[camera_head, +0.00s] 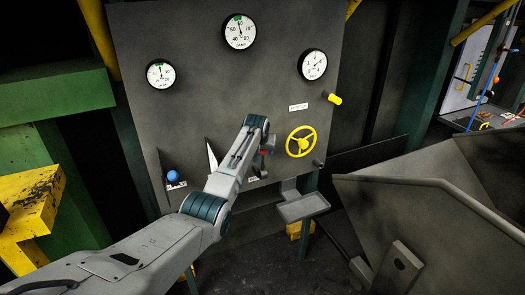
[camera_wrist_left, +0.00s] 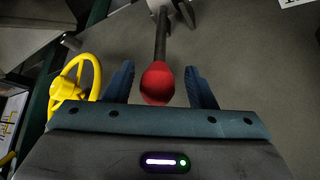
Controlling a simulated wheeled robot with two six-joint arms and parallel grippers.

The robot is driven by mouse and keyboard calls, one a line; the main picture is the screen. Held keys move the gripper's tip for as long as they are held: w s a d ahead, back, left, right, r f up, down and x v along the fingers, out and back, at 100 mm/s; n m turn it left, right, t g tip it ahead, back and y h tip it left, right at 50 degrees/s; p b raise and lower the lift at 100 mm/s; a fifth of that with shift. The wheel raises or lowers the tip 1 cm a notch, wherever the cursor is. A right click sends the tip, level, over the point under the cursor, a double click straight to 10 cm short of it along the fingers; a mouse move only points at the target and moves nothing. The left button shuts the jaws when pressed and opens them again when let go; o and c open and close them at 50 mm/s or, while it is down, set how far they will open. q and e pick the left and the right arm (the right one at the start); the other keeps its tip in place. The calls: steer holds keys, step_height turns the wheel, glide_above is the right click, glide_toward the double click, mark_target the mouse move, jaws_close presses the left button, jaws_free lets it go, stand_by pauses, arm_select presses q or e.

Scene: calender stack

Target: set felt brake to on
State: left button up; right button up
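A lever with a red ball knob (camera_wrist_left: 158,82) on a dark rod stands out from the grey panel in the left wrist view. My left gripper (camera_wrist_left: 160,88) has its two blue-grey fingers apart, one on each side of the knob, with a gap on both sides. In the head view my left gripper (camera_head: 265,148) is at the panel, left of the yellow handwheel, and mostly hides the lever. A small label (camera_head: 252,179) below it is too small to read, so I cannot confirm which control is the felt brake. My right gripper is not in view.
The yellow handwheel (camera_head: 301,141) is close on the right. A blue knob (camera_head: 172,176) is at the panel's lower left, and a yellow knob (camera_head: 335,99) at its right edge. Three gauges sit above. A small grey tray (camera_head: 302,207) juts out below.

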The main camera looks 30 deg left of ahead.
arm_select(q)
steer(key=shift+r, duration=0.1)
steer(key=b+v, duration=0.3)
steer(key=v, duration=0.7)
steer(key=shift+s+r, duration=0.25)
